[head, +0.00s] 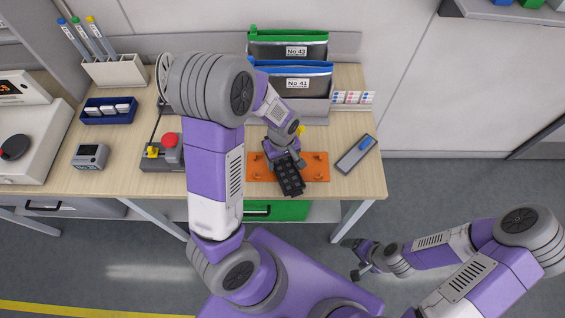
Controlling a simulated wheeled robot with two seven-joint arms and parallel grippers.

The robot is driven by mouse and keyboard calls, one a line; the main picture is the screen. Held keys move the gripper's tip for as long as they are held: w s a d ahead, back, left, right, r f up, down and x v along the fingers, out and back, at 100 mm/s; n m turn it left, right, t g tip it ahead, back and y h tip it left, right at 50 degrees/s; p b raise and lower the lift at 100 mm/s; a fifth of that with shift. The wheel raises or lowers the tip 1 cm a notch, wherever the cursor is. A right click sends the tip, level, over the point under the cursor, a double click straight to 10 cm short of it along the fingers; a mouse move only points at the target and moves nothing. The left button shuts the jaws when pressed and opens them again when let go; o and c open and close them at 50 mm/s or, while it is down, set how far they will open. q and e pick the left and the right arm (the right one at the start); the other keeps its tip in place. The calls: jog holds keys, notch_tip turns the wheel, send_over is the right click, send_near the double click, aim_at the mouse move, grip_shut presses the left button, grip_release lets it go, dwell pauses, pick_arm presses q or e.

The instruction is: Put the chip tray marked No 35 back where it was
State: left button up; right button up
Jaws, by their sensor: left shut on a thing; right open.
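My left gripper (284,158) is shut on a dark slotted piece (290,181), which I take to be the chip tray. The piece is tilted in the picture and overlaps an orange plate (318,166) on the table. No number shows on it, and I cannot tell whether it touches the plate. Two pouch-like items stand at the back, marked No 42 (297,51) and No 41 (298,83). I see no No 35 mark. My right gripper (354,261) is open and empty over the floor, in front of the table.
A grey device with a blue part (356,154) lies right of the orange plate. Left are a box with a red button (170,140), a small meter (90,156), a blue bin (108,111) and a pen holder (115,71).

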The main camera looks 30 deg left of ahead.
aim_at(282, 162)
pick_arm(q)
notch_tip(282, 162, down, 2)
jog(key=shift+f+b, duration=0.2)
jog(key=shift+b, duration=0.1)
jog(key=o, duration=1.1)
jog(key=shift+o, duration=0.2)
jog(key=shift+r, duration=0.2)
jog(key=shift+r+p, duration=0.35)
notch_tip(282, 162, up, 11)
jog(key=p, duration=0.2)
jog(key=shift+r, duration=0.2)
